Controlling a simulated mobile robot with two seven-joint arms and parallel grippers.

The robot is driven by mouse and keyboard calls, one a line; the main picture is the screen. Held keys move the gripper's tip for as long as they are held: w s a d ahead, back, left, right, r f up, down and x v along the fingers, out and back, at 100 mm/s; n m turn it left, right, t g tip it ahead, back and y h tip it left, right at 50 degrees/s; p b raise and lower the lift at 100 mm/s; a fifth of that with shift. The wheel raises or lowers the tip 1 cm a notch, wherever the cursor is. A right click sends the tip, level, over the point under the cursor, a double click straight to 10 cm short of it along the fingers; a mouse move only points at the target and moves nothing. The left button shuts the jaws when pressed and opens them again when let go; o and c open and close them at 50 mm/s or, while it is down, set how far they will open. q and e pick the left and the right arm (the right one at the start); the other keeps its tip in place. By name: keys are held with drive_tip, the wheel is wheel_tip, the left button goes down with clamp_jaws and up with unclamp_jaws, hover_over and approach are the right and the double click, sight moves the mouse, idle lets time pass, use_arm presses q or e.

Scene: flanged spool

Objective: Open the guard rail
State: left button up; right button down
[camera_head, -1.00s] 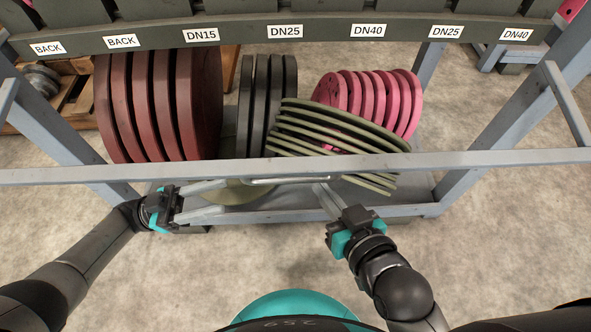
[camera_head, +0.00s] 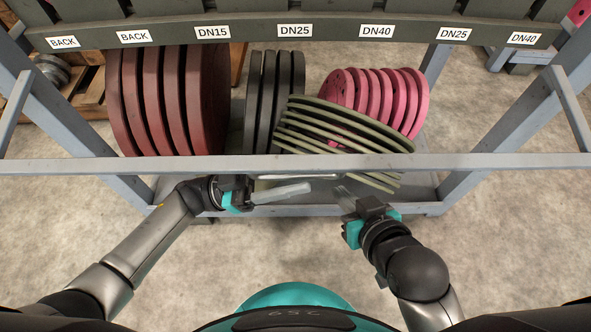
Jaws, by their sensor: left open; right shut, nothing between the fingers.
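The guard rail (camera_head: 440,161) is a long grey bar running across the front of the rack. A thin pale handle-like strip (camera_head: 290,177) shows just under its middle. My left gripper (camera_head: 284,186) is open, just below the rail, with its fingers pointing right; one finger lies below the strip and the other is partly hidden near the rail. I cannot tell whether it touches the strip. My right gripper (camera_head: 343,191) is shut and empty, below the rail and right of the strip, pointing up and left.
Behind the rail stand dark red discs (camera_head: 165,100), black discs (camera_head: 275,95), pink discs (camera_head: 385,95) and leaning olive discs (camera_head: 345,135). A labelled beam (camera_head: 345,30) crosses above. Slanted grey rack legs (camera_head: 505,125) flank both sides. The floor in front is clear.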

use_arm(q)
drive_tip(key=shift+d+r, duration=0.15)
drive_tip(key=shift+d, duration=0.15)
clamp_jaws()
idle(0.3)
idle(1.0)
